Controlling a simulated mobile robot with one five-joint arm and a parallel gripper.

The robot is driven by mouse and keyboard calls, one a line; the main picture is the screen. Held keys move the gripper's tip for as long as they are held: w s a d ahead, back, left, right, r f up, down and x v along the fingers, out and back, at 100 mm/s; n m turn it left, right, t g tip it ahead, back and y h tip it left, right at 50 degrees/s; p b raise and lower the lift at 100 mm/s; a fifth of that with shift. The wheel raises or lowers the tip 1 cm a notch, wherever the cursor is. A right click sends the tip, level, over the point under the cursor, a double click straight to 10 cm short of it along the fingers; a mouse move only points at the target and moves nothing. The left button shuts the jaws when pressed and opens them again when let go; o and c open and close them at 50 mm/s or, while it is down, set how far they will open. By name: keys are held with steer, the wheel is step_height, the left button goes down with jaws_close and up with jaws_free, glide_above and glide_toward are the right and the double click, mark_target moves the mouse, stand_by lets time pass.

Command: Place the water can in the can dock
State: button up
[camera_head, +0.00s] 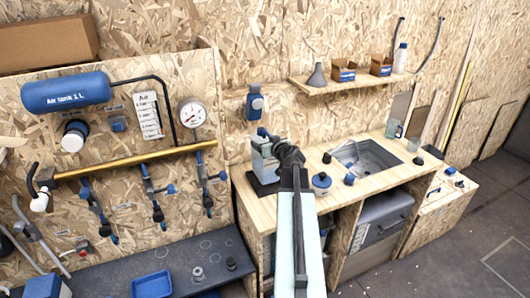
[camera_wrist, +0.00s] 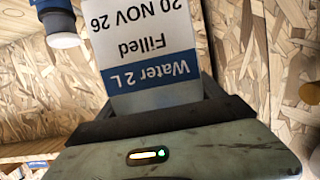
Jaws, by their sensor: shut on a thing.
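The water can (camera_head: 262,162) is a pale box with a blue cap at the left end of the wooden counter. My gripper (camera_head: 283,152) reaches it from the front right and is shut on it. In the wrist view the can (camera_wrist: 150,45) fills the space between my jaws (camera_wrist: 150,112), its label upside down: "Water 2 L, Filled, 20 NOV 26". A dark pad (camera_head: 264,188) on the counter lies just below the can and may be the can dock. I cannot tell whether the can touches it.
A blue and white wall fitting (camera_head: 255,102) is just above the can. A round blue-lidded pot (camera_head: 321,182) and a sink (camera_head: 367,157) are to the right on the counter (camera_head: 290,205). A shelf (camera_head: 340,84) with a funnel and boxes hangs above.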

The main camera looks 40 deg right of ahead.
steer(key=f+b, duration=0.3)
steer(key=shift+w+f+b, duration=0.2)
steer(key=shift+f+b, duration=0.15)
steer(key=shift+b, duration=0.05)
steer(key=o, duration=2.1)
